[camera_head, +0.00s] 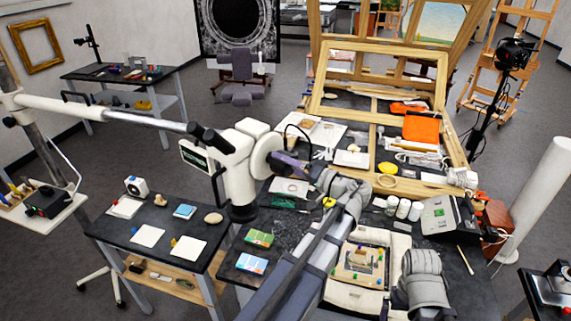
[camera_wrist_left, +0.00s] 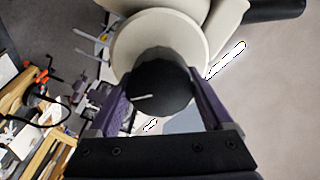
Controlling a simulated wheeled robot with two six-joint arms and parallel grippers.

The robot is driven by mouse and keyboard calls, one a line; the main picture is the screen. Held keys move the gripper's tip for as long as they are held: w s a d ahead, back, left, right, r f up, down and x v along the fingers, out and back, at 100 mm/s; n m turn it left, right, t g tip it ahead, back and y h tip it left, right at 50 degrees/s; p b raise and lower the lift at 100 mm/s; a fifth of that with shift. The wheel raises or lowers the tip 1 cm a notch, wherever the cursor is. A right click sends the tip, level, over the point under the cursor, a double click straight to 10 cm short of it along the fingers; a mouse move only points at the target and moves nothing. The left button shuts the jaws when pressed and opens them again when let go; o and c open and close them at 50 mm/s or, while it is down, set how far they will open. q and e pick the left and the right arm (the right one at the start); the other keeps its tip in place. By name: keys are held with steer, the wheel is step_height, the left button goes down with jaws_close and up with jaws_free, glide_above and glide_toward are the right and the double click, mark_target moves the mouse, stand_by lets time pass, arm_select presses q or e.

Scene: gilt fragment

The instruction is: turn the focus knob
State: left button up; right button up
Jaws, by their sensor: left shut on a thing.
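A white stereo microscope (camera_head: 237,165) hangs on a long white boom arm, with its eyepieces at the upper left. A large pale round disc (camera_head: 265,155) sits on its right side. In the left wrist view the dark focus knob (camera_wrist_left: 160,85) stands out from this pale disc (camera_wrist_left: 160,38) and carries a light mark line. My left gripper (camera_head: 279,162) is at the knob, which it mostly hides in the head view. Its two purple fingers (camera_wrist_left: 161,100) are shut on the knob, one on each side.
A dark worktable (camera_head: 240,275) below carries colored boxes, jars and a tray. A wooden frame (camera_head: 440,75) stands behind it. A side table (camera_head: 105,228) with cards is at the left. The microscope's boom arm (camera_head: 100,112) crosses the left side.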

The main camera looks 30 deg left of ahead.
mark_target(291, 167)
arm_select(q)
steer(key=shift+f+m, duration=0.1)
steer(key=shift+m, duration=2.4)
steer(key=o, duration=1.2)
steer(key=shift+c, duration=0.2)
steer(key=shift+d, duration=0.15)
steer(key=d, duration=0.7)
steer(key=shift+s+d, duration=0.25)
steer(key=shift+s, duration=0.1)
steer(key=shift+f, duration=0.1)
